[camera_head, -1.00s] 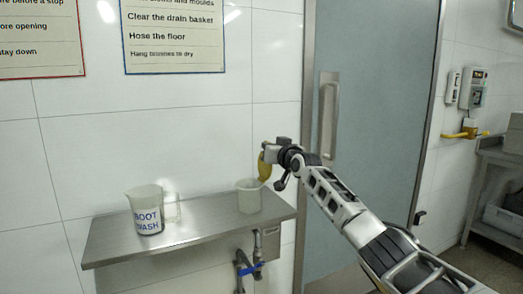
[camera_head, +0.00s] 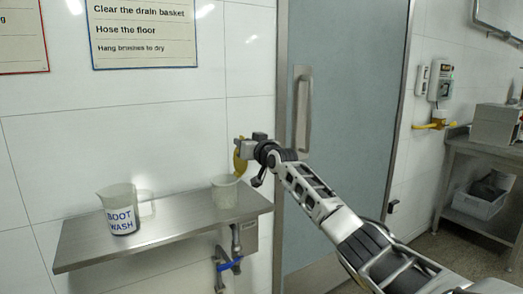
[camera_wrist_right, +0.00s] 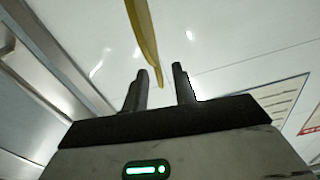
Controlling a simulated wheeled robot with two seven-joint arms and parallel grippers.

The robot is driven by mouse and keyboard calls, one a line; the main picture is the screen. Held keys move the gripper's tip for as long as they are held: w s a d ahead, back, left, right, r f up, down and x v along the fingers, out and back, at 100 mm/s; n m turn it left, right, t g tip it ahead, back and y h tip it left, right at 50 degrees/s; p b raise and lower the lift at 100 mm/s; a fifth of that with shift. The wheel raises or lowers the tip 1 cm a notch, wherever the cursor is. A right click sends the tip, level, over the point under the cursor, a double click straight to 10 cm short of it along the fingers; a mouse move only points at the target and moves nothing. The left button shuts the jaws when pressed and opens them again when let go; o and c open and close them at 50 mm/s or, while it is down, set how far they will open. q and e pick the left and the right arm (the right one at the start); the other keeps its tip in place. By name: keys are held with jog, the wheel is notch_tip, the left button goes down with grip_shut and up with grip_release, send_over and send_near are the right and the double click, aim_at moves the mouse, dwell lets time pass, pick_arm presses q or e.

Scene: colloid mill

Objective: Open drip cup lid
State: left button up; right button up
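A pale cup (camera_head: 224,194) stands near the right end of the steel shelf. A yellow lid-like piece (camera_head: 239,162) stands steeply upright above the cup's right rim; whether it is joined to the cup cannot be told. My right gripper (camera_head: 241,149) is beside the yellow piece's upper part, partly hiding it. In the right wrist view the yellow piece (camera_wrist_right: 146,45) shows edge-on, its lower tip between the fingers of my right gripper (camera_wrist_right: 160,72). The fingers are apart, with a visible gap on both sides. My left gripper is out of view.
A jug marked "BOOT WASH" (camera_head: 121,212) stands on the left half of the steel shelf (camera_head: 170,232). A grey door (camera_head: 350,100) with a long handle (camera_head: 302,112) is right of the shelf. Pipes and a blue valve handle (camera_head: 230,266) are below it.

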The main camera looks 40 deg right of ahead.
jog(key=s+a+b, duration=0.2)
jog(key=s, duration=1.3)
jog(key=shift+r, duration=0.1)
jog(key=s+a+f+n+g+y, duration=0.1)
jog(key=s+a+f, duration=0.1)
jog(key=a+f, duration=0.45)
jog(key=s+a+f+n+g+y, duration=0.15)
jog(key=a+f, duration=0.25)
jog(key=f, duration=0.6)
jog(key=s+a+f+n+g+y, duration=0.1)
jog(key=s+a+f, duration=0.3)
jog(key=f, duration=0.5)
jog(key=s+a+f+n+g+y, duration=0.1)
jog(key=s+a+f, duration=0.5)
jog(key=s+a, duration=0.3)
jog(key=s+a+f+n+g+y, duration=0.1)
jog(key=s+a+f+g, duration=0.1)
jog(key=s+a+f, duration=0.5)
jog(key=s+a, duration=0.3)
